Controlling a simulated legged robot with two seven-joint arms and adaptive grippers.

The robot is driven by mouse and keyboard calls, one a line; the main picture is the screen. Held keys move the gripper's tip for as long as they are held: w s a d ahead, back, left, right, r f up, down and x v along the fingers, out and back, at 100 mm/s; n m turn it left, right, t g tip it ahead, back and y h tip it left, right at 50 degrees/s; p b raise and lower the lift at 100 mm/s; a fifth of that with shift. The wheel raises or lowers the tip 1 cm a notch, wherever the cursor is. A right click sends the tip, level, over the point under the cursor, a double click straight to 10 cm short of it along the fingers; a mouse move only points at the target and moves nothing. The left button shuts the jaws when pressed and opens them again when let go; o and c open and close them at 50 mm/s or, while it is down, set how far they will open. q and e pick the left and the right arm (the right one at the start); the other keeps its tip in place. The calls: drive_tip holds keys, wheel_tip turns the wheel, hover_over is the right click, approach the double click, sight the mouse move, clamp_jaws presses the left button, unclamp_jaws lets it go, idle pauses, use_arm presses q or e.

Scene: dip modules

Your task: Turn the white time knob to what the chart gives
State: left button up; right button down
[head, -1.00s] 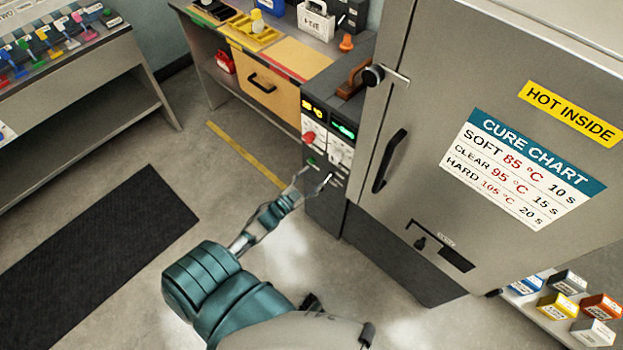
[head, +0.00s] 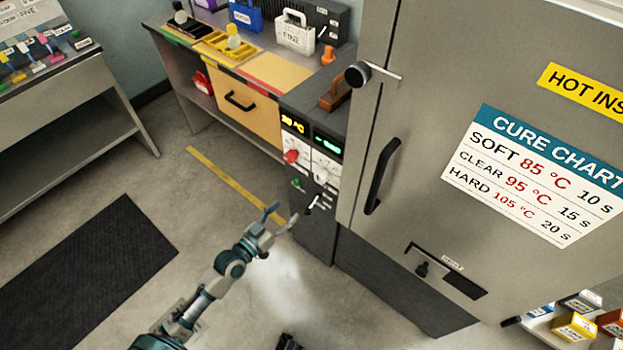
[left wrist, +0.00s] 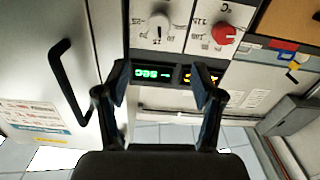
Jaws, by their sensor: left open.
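The white time knob (head: 322,174) is on the right half of the control panel, under a green display (head: 328,143). It also shows in the left wrist view (left wrist: 158,26), upside down, above the green display that reads SEC. The red knob (head: 291,156) sits to its left under a yellow display. The cure chart (head: 535,175) on the oven door lists SOFT 85 °C 10 s, CLEAR 95 °C 15 s, HARD 105 °C 20 s. My left gripper (head: 283,218) is open and empty, below and in front of the panel, apart from both knobs.
The oven door handle (head: 382,175) juts out just right of the panel. A bench (head: 262,75) with trays stands behind left. Floor left of the panel is clear apart from a dark mat (head: 100,270).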

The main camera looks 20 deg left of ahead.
sight(318, 180)
use_arm(q)
drive_tip(key=b+x, duration=0.1)
drive_tip(key=x, duration=1.4)
drive_tip(key=shift+w+d+f, duration=0.1)
drive_tip(key=shift+w+d, duration=0.05)
drive_tip(key=shift+w, duration=0.15)
drive_tip(key=shift+w+d, duration=0.15)
drive_tip(key=shift+w, duration=0.25)
use_arm(e)
drive_tip(key=w+t, duration=0.1)
drive_tip(key=w+a+r+t, duration=0.1)
drive_tip(key=w, duration=0.2)
drive_tip(key=shift+w+a+r+t+y, duration=0.2)
drive_tip(key=shift+w+a+t+y, duration=0.1)
drive_tip(key=shift+w+t+y, duration=0.1)
use_arm(q)
drive_tip(key=c, duration=1.1)
